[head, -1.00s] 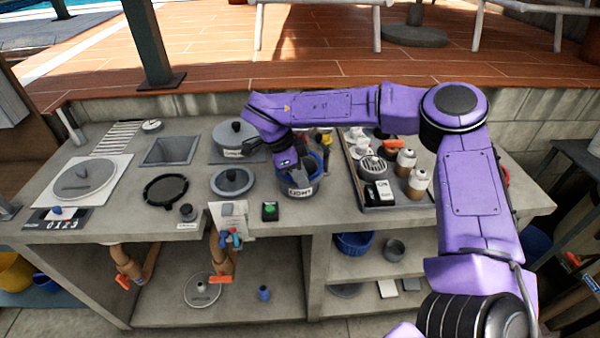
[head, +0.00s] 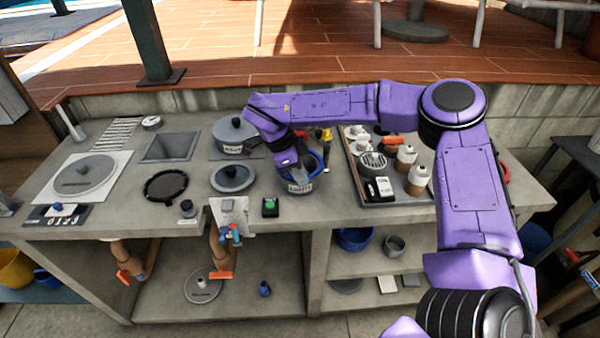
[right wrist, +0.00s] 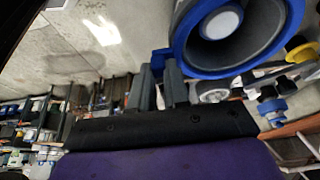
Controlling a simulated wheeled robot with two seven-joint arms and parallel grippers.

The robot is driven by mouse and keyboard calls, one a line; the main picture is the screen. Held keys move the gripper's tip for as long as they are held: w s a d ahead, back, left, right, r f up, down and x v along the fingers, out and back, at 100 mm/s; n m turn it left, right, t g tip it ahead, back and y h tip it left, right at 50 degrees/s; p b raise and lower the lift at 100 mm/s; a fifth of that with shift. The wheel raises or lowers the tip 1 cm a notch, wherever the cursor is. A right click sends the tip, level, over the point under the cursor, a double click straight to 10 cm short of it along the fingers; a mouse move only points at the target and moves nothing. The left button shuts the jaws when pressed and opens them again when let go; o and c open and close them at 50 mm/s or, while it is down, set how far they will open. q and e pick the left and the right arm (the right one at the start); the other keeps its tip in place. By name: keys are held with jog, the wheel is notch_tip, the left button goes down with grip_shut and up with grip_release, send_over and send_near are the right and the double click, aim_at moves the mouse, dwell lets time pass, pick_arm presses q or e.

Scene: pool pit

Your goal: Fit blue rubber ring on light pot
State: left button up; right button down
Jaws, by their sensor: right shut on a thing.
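The light pot (head: 300,187), a grey pot with a LIGHT label, stands on the counter right of centre in the head view. The blue rubber ring (head: 319,164) is at its rim, partly hidden by my right gripper (head: 292,168). In the right wrist view the ring (right wrist: 228,72) encircles the grey pot mouth (right wrist: 258,38). My right gripper (right wrist: 163,78) is shut on a blue tab at the ring's side. I cannot tell whether the ring sits fully down all round. My left gripper is not in view.
A green-button box (head: 270,207) is in front. A tray (head: 398,198) with bottles and cups stands close on the right. A yellow-topped item (head: 326,135) is behind.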

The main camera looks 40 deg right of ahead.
jog(key=shift+f, duration=0.3)
dwell(0.5)
jog(key=c, duration=0.9)
grip_release()
jog(key=shift+o, duration=0.2)
jog(key=shift+r, duration=0.1)
jog(key=shift+r+p, duration=2.4)
jog(key=shift+p, duration=0.35)
notch_tip(320, 180, up, 4)
jog(key=p, duration=0.4)
jog(key=shift+r+p, duration=0.1)
jog(key=shift+p, duration=0.2)
